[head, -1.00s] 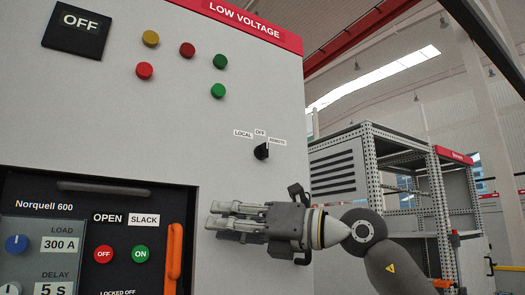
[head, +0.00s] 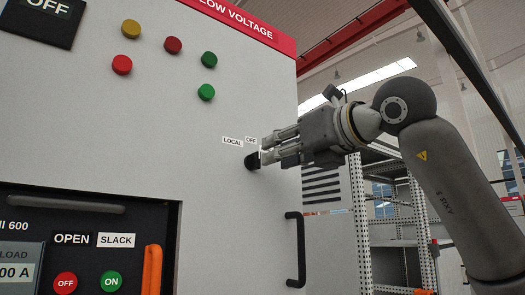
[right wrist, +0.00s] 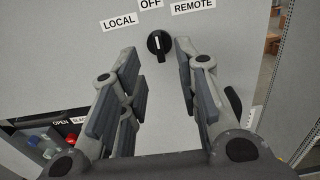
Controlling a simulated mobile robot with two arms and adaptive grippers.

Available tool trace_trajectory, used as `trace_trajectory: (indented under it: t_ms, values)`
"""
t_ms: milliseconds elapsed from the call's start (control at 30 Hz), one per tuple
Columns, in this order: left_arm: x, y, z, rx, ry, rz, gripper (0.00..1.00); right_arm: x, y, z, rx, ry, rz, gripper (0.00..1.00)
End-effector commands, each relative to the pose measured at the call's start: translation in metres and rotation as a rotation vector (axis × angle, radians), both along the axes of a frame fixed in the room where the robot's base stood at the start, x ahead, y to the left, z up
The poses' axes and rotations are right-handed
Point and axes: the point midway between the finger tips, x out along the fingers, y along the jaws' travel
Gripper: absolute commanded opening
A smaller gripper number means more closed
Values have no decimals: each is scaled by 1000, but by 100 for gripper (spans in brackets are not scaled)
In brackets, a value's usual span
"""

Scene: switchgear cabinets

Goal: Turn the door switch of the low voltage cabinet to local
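The door switch (head: 252,161) is a small black knob on the grey door of the low voltage cabinet (head: 225,110). In the right wrist view the knob (right wrist: 158,45) has a white mark that stands nearly upright, towards the OFF label (right wrist: 150,4). The LOCAL label (right wrist: 119,22) is to its left and the REMOTE label (right wrist: 193,7) to its right. My right gripper (head: 264,156) is at the switch, its fingers pointing at the door. In the right wrist view the gripper (right wrist: 158,60) is open, with the knob just beyond the gap between its fingertips. Contact cannot be told.
Coloured lamps (head: 172,45) sit higher on the door. A black door handle (head: 297,250) stands out below the switch. A dark breaker panel (head: 90,215) is at lower left. An open metal frame (head: 360,225) stands to the right.

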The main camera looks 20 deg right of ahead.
Motion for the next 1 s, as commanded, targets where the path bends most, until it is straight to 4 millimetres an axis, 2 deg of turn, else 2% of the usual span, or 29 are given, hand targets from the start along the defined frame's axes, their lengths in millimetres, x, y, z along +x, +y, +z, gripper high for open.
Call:
trace_trajectory:
  t_ms: [33,100,300,700,933,1000]
  values:
    - [-1,0,10,0,1,0,40,10,4,4,-1,4,1,30]
    - [-1,0,15,0,1,0,40,22,9,3,0,4,2,30]
    - [-1,0,26,0,1,0,40,47,17,2,0,2,1,30]
    - [-1,0,28,0,1,-1,40,54,21,0,0,0,2,30]
    - [0,0,28,0,1,-1,40,54,20,0,0,0,2,2]
    - [0,0,28,0,0,-1,40,54,20,0,0,0,2,0]
